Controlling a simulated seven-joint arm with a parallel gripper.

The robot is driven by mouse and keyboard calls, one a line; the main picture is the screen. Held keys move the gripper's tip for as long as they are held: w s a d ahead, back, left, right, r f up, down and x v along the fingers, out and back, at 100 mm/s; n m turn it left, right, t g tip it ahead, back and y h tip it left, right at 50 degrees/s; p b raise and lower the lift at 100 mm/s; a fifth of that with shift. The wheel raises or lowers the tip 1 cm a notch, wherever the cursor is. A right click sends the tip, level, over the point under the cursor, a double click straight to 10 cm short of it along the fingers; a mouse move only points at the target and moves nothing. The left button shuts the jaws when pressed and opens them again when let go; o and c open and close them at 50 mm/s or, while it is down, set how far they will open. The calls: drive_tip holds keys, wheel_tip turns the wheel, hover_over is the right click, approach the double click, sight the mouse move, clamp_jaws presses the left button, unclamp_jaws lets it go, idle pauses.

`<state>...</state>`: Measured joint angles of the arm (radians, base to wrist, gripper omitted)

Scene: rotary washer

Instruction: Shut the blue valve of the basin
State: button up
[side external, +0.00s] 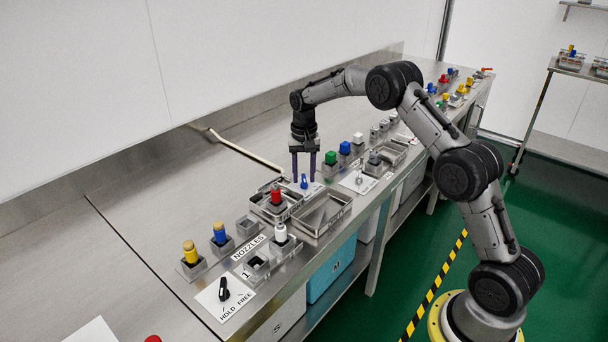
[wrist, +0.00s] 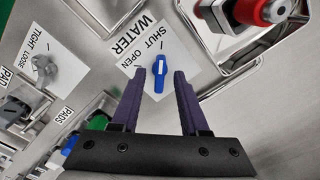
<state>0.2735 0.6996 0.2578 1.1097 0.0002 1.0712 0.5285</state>
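The blue valve (wrist: 159,74) is a small lever handle with a white mark, on a white card (wrist: 118,55) reading WATER, SHUT and OPEN. In the side view the valve (side external: 304,182) stands behind the metal basin (side external: 345,207). My gripper (side external: 304,179) points down over the valve with its purple fingers apart. In the wrist view my gripper (wrist: 159,73) has one finger on each side of the handle, with gaps. Contact is not visible.
A red-topped nozzle (side external: 276,194) stands in a metal tray beside the basin. Green (side external: 330,158) and blue (side external: 345,147) capped pieces stand to the right. A grey knob (wrist: 44,68) with TIGHT and LOOSE labels is nearby. The bench behind is mostly clear.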

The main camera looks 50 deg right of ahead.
sight(304, 178)
wheel_tip(304, 178, up, 14)
idle(0.8)
drive_tip(key=shift+f, duration=0.1)
